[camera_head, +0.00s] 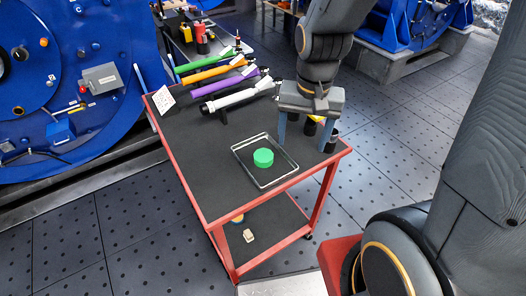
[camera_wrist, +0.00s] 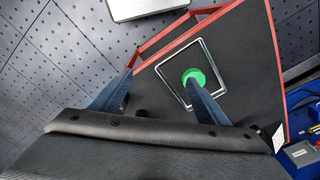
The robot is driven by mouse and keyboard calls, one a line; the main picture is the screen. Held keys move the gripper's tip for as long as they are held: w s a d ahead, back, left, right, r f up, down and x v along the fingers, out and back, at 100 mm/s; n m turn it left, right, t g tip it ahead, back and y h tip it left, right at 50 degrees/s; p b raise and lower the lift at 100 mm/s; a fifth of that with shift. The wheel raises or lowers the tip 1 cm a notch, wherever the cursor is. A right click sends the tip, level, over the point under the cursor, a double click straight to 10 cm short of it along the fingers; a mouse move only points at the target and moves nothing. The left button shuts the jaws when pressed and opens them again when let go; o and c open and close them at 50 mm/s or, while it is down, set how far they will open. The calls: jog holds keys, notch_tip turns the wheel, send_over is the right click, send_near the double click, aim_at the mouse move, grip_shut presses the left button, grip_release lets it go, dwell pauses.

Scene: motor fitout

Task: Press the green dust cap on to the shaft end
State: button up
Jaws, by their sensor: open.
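The green dust cap (camera_head: 263,157) is a short round disc lying in a shallow metal-rimmed tray (camera_head: 242,150) on the red cart's dark top. It also shows in the wrist view (camera_wrist: 196,77), partly behind one finger. My gripper (camera_head: 302,142) is open and empty, fingers pointing down, above the cart top to the right of the tray in the head view. In the wrist view its fingers (camera_wrist: 158,79) are spread wide. A large blue motor (camera_head: 95,60) stands at the left; I cannot tell for sure which part is the shaft end.
White, purple, orange and green tubes (camera_head: 232,84) lie at the cart's far end. Dark cylinders (camera_head: 329,138) stand by the cart's right edge, near my gripper. A small sign (camera_head: 163,99) stands at the left edge. Small items lie on the lower shelf (camera_head: 275,228).

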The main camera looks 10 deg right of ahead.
aim_at(263, 154)
jog(key=w+a+f+m, duration=0.1)
jog(key=w+a+m, duration=0.1)
jog(key=m, duration=0.2)
jog(key=w+a+f+m, duration=0.2)
jog(key=w+a+m, duration=0.1)
jog(key=m, duration=0.2)
jog(key=w+a+f+m, duration=0.2)
jog(key=w+m, duration=0.1)
jog(key=m, duration=0.1)
jog(key=shift+w+a+m+g, duration=0.25)
jog(key=shift+m+g, duration=0.15)
jog(key=shift+w+a+f+p, duration=0.1)
jog(key=shift+f+p, duration=0.25)
jog(key=shift+a+f+p, duration=0.2)
jog(key=shift+f+p, duration=0.85)
jog(key=shift+f, duration=2.55)
jog(key=c, duration=1.1)
jog(key=shift+w+r, duration=0.1)
jog(key=shift+r, duration=0.1)
notch_tip(263, 154, up, 10)
jog(key=b, duration=0.2)
jog(key=shift+f, duration=0.15)
